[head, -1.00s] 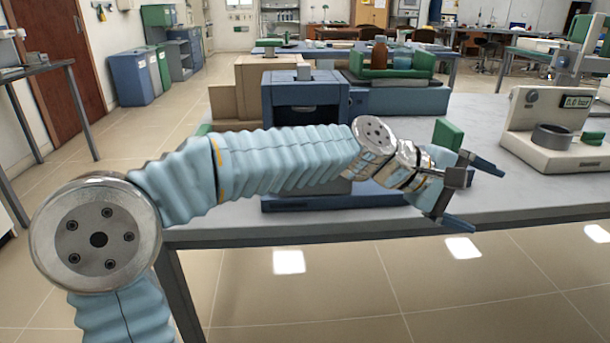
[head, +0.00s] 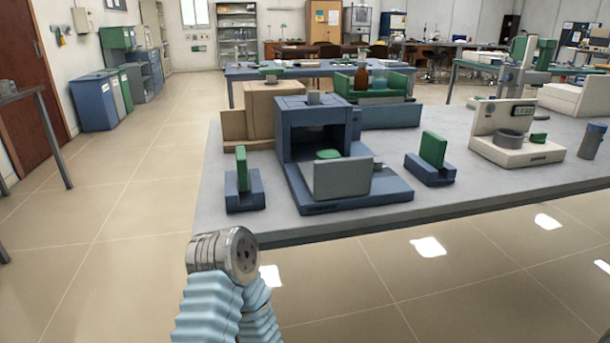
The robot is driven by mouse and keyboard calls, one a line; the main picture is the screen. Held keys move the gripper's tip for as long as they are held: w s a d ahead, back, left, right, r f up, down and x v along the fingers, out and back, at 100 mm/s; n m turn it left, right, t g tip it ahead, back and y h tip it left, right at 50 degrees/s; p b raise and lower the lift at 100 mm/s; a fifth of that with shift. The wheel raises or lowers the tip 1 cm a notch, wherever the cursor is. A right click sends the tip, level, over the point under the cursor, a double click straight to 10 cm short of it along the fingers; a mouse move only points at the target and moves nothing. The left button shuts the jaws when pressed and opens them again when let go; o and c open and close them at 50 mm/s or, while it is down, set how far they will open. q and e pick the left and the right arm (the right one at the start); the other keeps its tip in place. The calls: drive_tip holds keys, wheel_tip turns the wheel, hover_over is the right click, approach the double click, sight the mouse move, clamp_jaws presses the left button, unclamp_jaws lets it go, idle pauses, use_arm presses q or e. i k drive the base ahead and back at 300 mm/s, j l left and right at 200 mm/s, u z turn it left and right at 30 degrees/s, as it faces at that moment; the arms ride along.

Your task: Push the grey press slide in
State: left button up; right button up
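The blue press (head: 300,130) stands near the front edge of the table. Its grey slide (head: 342,179), with a flat upright front plate, sits out in front of the press opening, above the blue base. A green round piece (head: 327,154) shows just behind the plate, at the mouth of the opening. The inside of the opening is dark. Part of my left arm shows at the bottom, in front of the table and apart from the press. Neither of my grippers is in view.
Green plates in blue stands flank the press on the left (head: 242,184) and right (head: 431,160). A cream device with a display (head: 515,140) stands further right. A tan box (head: 247,115) is behind left. The table's front edge (head: 400,212) is clear.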

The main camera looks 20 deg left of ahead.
sight(333, 178)
drive_tip(key=k+j+z, duration=0.1)
drive_tip(key=j, duration=0.35)
drive_tip(key=k+j, duration=0.1)
drive_tip(key=j, duration=0.35)
drive_tip(key=k+j+z, duration=0.15)
drive_tip(key=j, duration=0.3)
drive_tip(key=j+z, duration=0.1)
drive_tip(key=j, duration=0.35)
drive_tip(key=k, duration=0.05)
